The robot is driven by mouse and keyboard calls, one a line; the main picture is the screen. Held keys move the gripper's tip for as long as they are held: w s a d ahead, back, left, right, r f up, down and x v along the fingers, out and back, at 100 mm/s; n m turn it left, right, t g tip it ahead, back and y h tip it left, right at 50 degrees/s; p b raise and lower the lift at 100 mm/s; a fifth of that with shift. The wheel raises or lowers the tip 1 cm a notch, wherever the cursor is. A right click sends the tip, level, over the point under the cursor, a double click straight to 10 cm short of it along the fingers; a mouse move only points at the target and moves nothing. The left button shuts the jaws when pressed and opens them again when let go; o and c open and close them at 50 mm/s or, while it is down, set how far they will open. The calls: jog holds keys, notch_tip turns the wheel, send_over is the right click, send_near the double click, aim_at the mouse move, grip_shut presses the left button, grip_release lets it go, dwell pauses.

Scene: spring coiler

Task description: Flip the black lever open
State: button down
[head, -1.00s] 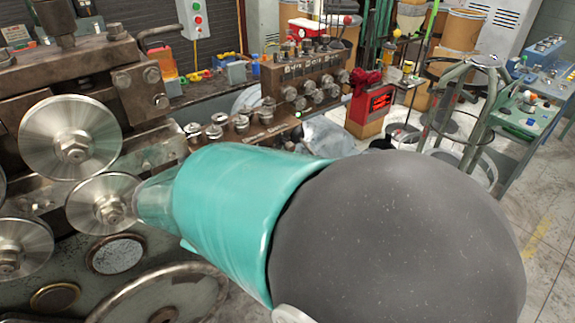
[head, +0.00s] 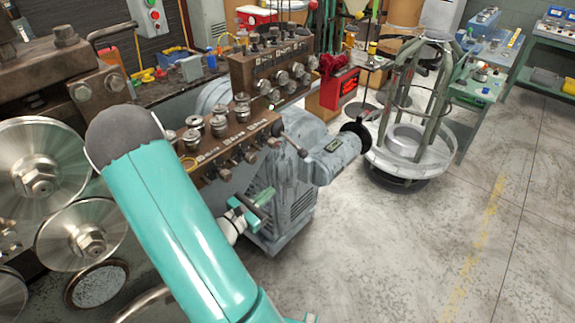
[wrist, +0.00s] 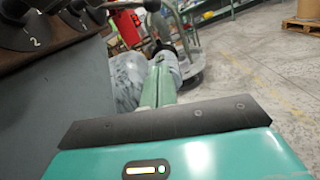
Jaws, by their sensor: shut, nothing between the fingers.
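A dark lever (head: 291,142) with a rounded end sticks out from the right end of the brown knob block (head: 235,140) in the head view. I take it for the black lever. A dark rounded end (wrist: 152,5) at the top edge of the wrist view may be the same lever. My gripper (head: 258,197) is below and left of the lever, in front of the grey motor housing, apart from the lever. Its slim green fingers (wrist: 159,78) point away in the wrist view, together and empty. Whether the lever is open or closed is unclear.
Large steel rollers (head: 38,172) stand at the left. Black numbered dials (wrist: 35,35) are close at the upper left of the wrist view. A grey motor (head: 335,157) juts out right of the lever. A round wire stand (head: 415,150) is beyond it. The floor at right is clear.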

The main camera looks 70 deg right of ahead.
aim_at(295, 147)
jog(key=s+d+r, duration=0.4)
jog(key=s+d, duration=0.1)
jog(key=d, duration=0.4)
jog(key=shift+s+d+r, duration=0.2)
jog(key=shift+s+d, duration=0.05)
dwell(0.3)
jog(key=shift+r, duration=0.15)
dwell(0.4)
